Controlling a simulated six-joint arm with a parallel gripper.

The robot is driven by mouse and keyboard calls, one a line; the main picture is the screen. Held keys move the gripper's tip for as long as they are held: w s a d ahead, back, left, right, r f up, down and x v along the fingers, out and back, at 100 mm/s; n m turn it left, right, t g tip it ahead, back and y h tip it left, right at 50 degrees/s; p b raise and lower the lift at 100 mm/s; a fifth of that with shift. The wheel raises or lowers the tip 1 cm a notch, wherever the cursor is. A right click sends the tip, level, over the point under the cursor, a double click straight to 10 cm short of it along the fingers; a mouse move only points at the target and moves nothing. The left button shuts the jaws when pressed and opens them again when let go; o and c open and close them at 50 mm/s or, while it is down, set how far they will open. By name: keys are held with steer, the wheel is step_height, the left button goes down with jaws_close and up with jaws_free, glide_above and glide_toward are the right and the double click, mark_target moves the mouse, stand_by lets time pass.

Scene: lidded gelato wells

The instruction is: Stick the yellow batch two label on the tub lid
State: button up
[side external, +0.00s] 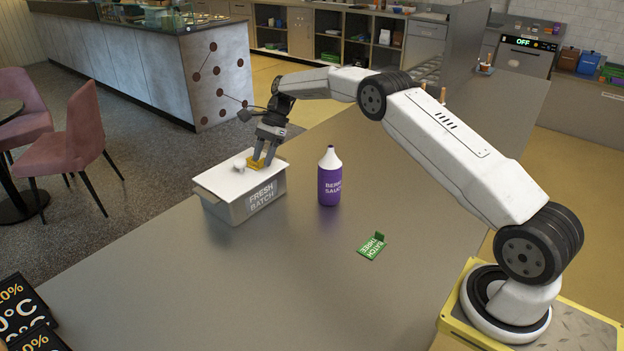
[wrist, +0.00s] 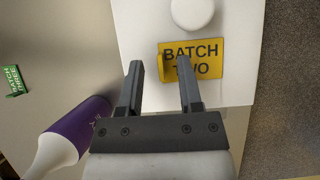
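The yellow label (wrist: 207,58), printed "BATCH TWO", lies flat on the white tub lid (wrist: 145,22), just below the lid's round white knob (wrist: 193,12). It also shows on the lid in the side view (side external: 256,165). A small yellow tab (wrist: 161,68) stands up at its left edge. My gripper (wrist: 160,65) is over the label with its fingers apart, one on each side of the tab, and neither visibly touches it. In the side view my gripper (side external: 263,157) points down at the lid. The lid covers the grey "FRESH BATCH" tub (side external: 240,208).
A purple sauce bottle with a white top (side external: 329,178) stands right of the tub. A green "BATCH THREE" label (side external: 372,246) lies on the grey counter (side external: 230,290), nearer my base. The front of the counter is mostly clear.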

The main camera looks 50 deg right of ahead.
steer(key=shift+r, duration=0.15)
steer(key=v, duration=0.7)
steer(key=shift+d+r, duration=0.25)
stand_by(0.3)
steer(key=shift+a, duration=0.15)
steer(key=s+a+f+n+t+h, duration=0.1)
steer(key=s+a+n, duration=0.3)
steer(key=s, duration=0.7)
steer(key=s+a+f+n+h, duration=0.3)
steer(key=s+n, duration=0.5)
steer(key=s, duration=0.3)
steer(key=s+a+f+n+t+h, duration=0.1)
steer(key=s+a+n, duration=0.4)
steer(key=s, duration=0.5)
steer(key=shift+s+f+n+t+h, duration=0.3)
steer(key=shift+s+f+n+h, duration=0.15)
steer(key=shift+h, duration=0.25)
steer(key=shift+w+a, duration=0.1)
